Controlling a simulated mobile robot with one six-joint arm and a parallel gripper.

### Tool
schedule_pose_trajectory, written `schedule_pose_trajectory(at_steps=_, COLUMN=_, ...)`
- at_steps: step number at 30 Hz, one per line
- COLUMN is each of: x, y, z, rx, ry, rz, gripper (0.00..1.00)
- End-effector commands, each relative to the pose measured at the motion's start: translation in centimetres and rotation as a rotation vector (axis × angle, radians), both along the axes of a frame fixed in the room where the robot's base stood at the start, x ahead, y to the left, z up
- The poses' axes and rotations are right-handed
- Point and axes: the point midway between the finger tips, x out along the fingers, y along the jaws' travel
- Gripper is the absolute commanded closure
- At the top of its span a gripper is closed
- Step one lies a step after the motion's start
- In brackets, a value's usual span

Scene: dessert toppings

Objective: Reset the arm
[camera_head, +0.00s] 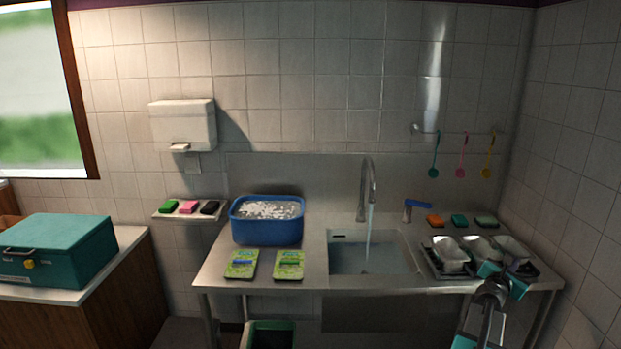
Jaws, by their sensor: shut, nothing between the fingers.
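My arm reaches up from the bottom right, and my gripper (505,272) is at its end, with teal parts. It is shut and holds nothing. In this view it lies over the front right of the steel counter (312,262), in front of the rack with white dishes (452,254). The arm's end hides part of that rack. I cannot tell whether the gripper touches the rack.
A sink (370,258) with a running faucet (365,190) is mid-counter. A blue tub (267,229) and green packets (241,264) are to its left. Sponges (459,220) lie behind the rack. A teal box (58,247) sits far left. A tiled wall closes the right side.

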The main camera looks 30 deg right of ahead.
Motion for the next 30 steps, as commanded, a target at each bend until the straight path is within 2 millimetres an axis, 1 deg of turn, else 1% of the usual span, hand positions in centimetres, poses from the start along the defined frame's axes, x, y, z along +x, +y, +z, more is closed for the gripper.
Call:
schedule_pose_trajectory(at_steps=1, x=0.9, y=0.7, z=-1.1, rx=0.019, ry=-0.025, rz=0.002, gripper=1.0)
schedule_pose_trajectory(at_steps=2, x=1.4, y=1.0, z=-1.6, rx=0.029, ry=-0.04, rz=0.001, gripper=1.0)
schedule_pose_trajectory(at_steps=5, x=3.2, y=2.5, z=-4.1, rx=0.078, ry=-0.107, rz=-0.004, gripper=1.0)
schedule_pose_trajectory(at_steps=8, x=5.5, y=4.6, z=-7.4, rx=0.144, ry=-0.189, rz=-0.016, gripper=1.0)
schedule_pose_trajectory(at_steps=9, x=6.6, y=5.7, z=-8.8, rx=0.174, ry=-0.226, rz=-0.022, gripper=1.0)
schedule_pose_trajectory(at_steps=14, x=9.9, y=9.9, z=-14.5, rx=0.297, ry=-0.357, rz=-0.061, gripper=1.0)
schedule_pose_trajectory(at_steps=15, x=10.7, y=11.0, z=-15.9, rx=0.328, ry=-0.388, rz=-0.071, gripper=1.0)
schedule_pose_trajectory(at_steps=20, x=13.4, y=15.9, z=-21.4, rx=0.451, ry=-0.494, rz=-0.125, gripper=1.0)
schedule_pose_trajectory(at_steps=21, x=14.0, y=17.2, z=-22.8, rx=0.482, ry=-0.518, rz=-0.141, gripper=1.0)
schedule_pose_trajectory(at_steps=26, x=15.9, y=22.7, z=-28.3, rx=0.603, ry=-0.601, rz=-0.213, gripper=1.0)
schedule_pose_trajectory(at_steps=27, x=16.2, y=24.1, z=-29.6, rx=0.634, ry=-0.62, rz=-0.234, gripper=1.0)
schedule_pose_trajectory(at_steps=29, x=16.7, y=26.3, z=-31.6, rx=0.677, ry=-0.645, rz=-0.265, gripper=1.0)
schedule_pose_trajectory(at_steps=30, x=17.0, y=27.8, z=-32.9, rx=0.706, ry=-0.659, rz=-0.288, gripper=1.0)
